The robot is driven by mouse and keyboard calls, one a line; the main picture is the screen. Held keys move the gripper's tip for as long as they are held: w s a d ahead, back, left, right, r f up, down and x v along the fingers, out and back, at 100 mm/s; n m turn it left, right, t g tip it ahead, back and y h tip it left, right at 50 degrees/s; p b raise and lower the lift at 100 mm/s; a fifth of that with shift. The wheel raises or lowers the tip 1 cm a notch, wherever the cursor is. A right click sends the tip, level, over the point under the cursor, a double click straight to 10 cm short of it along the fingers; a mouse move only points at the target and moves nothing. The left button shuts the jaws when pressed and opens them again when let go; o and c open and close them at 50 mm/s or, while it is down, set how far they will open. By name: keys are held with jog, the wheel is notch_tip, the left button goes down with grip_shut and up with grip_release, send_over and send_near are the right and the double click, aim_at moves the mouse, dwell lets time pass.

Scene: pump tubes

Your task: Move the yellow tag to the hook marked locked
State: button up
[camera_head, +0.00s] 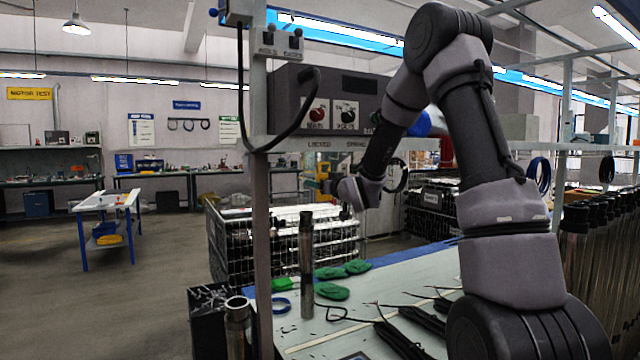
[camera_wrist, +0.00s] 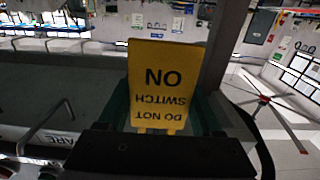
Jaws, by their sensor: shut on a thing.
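The yellow tag (camera_wrist: 168,84) fills the middle of the wrist view, its black "DO NOT SWITCH ON" lettering upside down. My gripper (camera_wrist: 160,128) is shut on its lower edge as pictured there. In the head view my gripper (camera_head: 332,186) is below the shelf edge, near the "LOCKED" label (camera_head: 319,143); a small yellow patch beside it seems to be the tag. The "SPARE" label (camera_head: 356,143) is to the right of "LOCKED". The wrist view shows a bent metal hook (camera_wrist: 45,122) beside lettering ending in "ARE". The locked hook itself is not clear in either view.
A grey upright post (camera_head: 260,200) stands left of my gripper, with a black cable looping from it. Below are a bench (camera_head: 390,285) with green pads (camera_head: 333,291) and a standing metal tube (camera_head: 306,255).

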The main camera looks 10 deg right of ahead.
dwell(0.4)
jog(key=o, duration=1.4)
jog(key=s+d+r+m+g+h, duration=0.1)
jog(key=s+d+m+g+h, duration=0.15)
jog(key=s, duration=0.55)
jog(key=s+d+r+m+g+h, duration=0.1)
jog(key=s+d+r, duration=0.1)
jog(key=s+d, duration=0.35)
jog(key=s+d+r+m+g+h, duration=0.1)
jog(key=s+d+m+g+h, duration=0.1)
jog(key=s, duration=0.7)
jog(key=s+a+m+g+y, duration=0.1)
jog(key=s+g, duration=0.1)
jog(key=s, duration=0.8)
jog(key=s+a+m+g+y, duration=0.1)
jog(key=s+a+g, duration=0.1)
jog(key=s, duration=0.8)
jog(key=shift+s+a+f+g, duration=0.15)
jog(key=shift+a+f+g, duration=0.1)
jog(key=shift+f+g, duration=0.1)
